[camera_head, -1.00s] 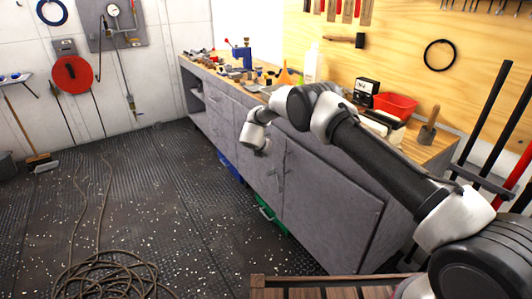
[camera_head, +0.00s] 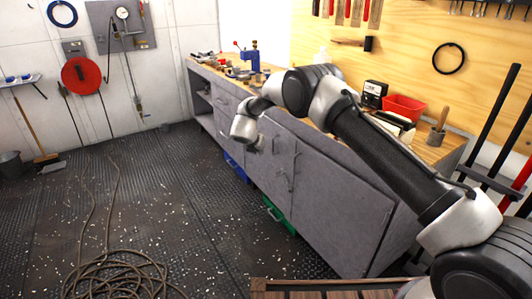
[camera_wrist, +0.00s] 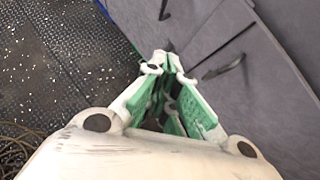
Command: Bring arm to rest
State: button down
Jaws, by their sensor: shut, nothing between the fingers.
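My arm reaches from the lower right in the head view, over the front of the grey workbench (camera_head: 335,205), with its wrist hanging bent near the cabinet doors. In the wrist view my gripper (camera_wrist: 166,62) has white fingers with green pads, and their tips meet. Nothing is held. The gripper points toward the deck beside the grey cabinet fronts and dark handles (camera_wrist: 224,67). It looks clear of them, though the exact gap cannot be told. The fingers cannot be made out clearly in the head view.
The bench top carries a blue vise (camera_head: 248,60), a red bin (camera_head: 404,106) and small tools. A green crate (camera_head: 277,215) and a blue crate (camera_head: 236,167) sit low at the bench. A coiled rope (camera_head: 110,274) lies on the deck; the middle deck is free.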

jog(key=s+a+f+n+y, duration=0.15)
jog(key=a+n+y, duration=0.4)
jog(key=n, duration=0.75)
jog(key=s+d+r+n+g+y, duration=0.35)
jog(key=s+r+n, duration=0.7)
jog(key=n, duration=0.35)
jog(key=s+d+r+n+h, duration=0.2)
jog(key=s+d+r+n, duration=0.2)
jog(key=s+d+r, duration=0.4)
jog(key=s+d+r+n+h, duration=0.2)
jog(key=s+d+r, duration=0.7)
jog(key=s+d, duration=1.1)
jog(key=s+d+r+n+h, duration=0.2)
jog(key=s+d+r+n, duration=0.4)
jog(key=s+d, duration=0.8)
notch_tip(320, 180, up, 2)
jog(key=shift+s+r+n+g, duration=0.25)
jog(key=shift+s+n+g, duration=0.1)
jog(key=shift+s, duration=0.6)
